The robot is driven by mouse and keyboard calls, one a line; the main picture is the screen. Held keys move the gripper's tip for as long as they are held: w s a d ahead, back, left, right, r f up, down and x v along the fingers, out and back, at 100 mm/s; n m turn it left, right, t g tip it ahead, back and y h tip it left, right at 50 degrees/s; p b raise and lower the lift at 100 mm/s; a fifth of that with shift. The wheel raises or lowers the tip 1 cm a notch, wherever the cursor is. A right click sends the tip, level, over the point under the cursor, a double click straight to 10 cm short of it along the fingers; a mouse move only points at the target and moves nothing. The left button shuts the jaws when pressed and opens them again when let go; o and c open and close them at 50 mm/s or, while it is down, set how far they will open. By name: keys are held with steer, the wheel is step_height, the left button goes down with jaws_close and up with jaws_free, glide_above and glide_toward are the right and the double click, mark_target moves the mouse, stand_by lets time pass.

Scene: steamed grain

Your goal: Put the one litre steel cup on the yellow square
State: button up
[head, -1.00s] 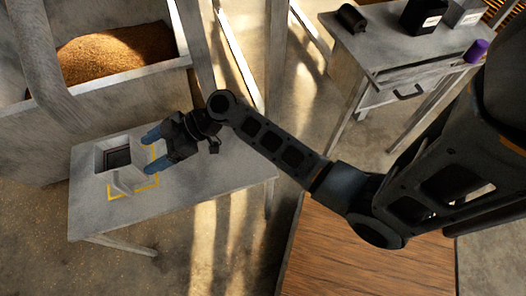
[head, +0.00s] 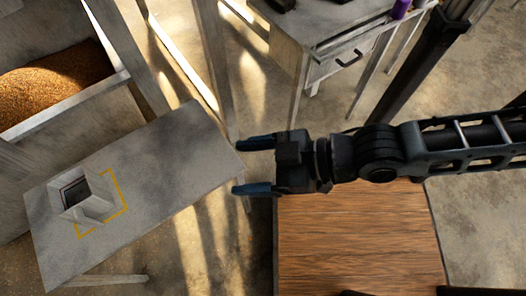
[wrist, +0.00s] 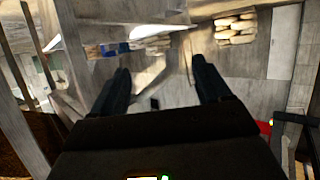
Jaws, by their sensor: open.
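The steel cup (head: 97,205), a grey square-sided vessel with a dark inside, stands upright on the grey table at the left of the head view. The yellow square (head: 122,189) is an outline painted on the tabletop. Its right and lower edges show beside the cup. The cup hides the rest, so I cannot tell whether its base lies wholly inside. My gripper (head: 236,165) is open and empty, off the table's right end and well apart from the cup. Its two fingers also show in the wrist view (wrist: 160,78), with nothing between them.
The table's (head: 180,150) right half is clear. A bin of brown grain (head: 55,92) stands behind it at the upper left. A wooden surface (head: 355,240) is below my arm. A drawer table (head: 300,28) with a purple object (head: 400,9) is at the back.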

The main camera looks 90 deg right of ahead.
step_height(320, 180, up, 6)
steer(key=s+a+t, duration=0.1)
steer(key=s, duration=0.1)
steer(key=shift+s, duration=0.25)
